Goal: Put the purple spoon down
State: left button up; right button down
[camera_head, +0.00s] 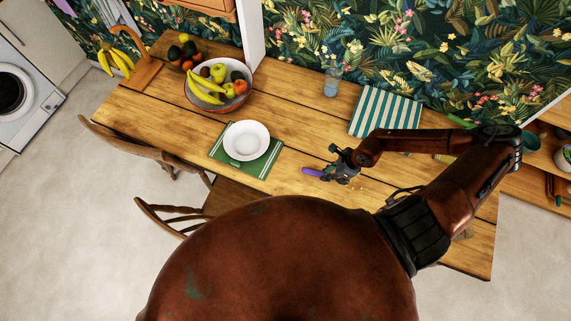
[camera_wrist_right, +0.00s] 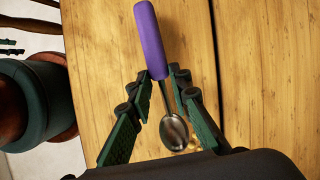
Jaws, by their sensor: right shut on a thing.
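The spoon has a purple handle (camera_head: 313,172) and a metal bowl. My right gripper (camera_head: 330,174) is shut on it over the wooden table (camera_head: 290,130), with the handle pointing left. In the right wrist view the purple handle (camera_wrist_right: 149,38) reaches past the fingertips (camera_wrist_right: 166,88). The fingers close around the metal neck, and the spoon's bowl (camera_wrist_right: 174,132) lies back toward the palm. The spoon looks close over the tabletop; I cannot tell whether it touches. My left gripper is not in view.
A white plate (camera_head: 247,140) sits on a green placemat (camera_head: 218,152) left of the spoon. A fruit bowl (camera_head: 217,104), a glass bottle (camera_head: 332,82) and a striped cloth (camera_head: 386,112) lie farther back. Chairs (camera_head: 174,213) stand at the front left. Bare wood lies around the spoon.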

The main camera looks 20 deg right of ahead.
jog(key=shift+s+d+f+m, duration=0.1)
jog(key=shift+s+d+m, duration=0.25)
jog(key=shift+s+m, duration=0.35)
jog(key=w+a+p, duration=0.1)
jog(key=w+a, duration=0.3)
jog(key=w, duration=0.1)
jog(key=w+a+p, duration=0.1)
jog(key=w+a, duration=0.3)
jog(key=w, duration=0.1)
jog(key=shift+a, duration=0.4)
jog(key=w+a, duration=0.1)
jog(key=w+a+p, duration=0.1)
jog(key=w+a, duration=0.1)
jog(key=shift+w+a, duration=0.1)
jog(key=shift+w, duration=0.15)
jog(key=shift+f, duration=0.35)
jog(key=shift+s, duration=0.1)
jog(key=shift+f, duration=0.1)
jog(key=c, duration=2.2)
grip_release()
jog(key=shift+c, duration=0.2)
jog(key=o, duration=0.5)
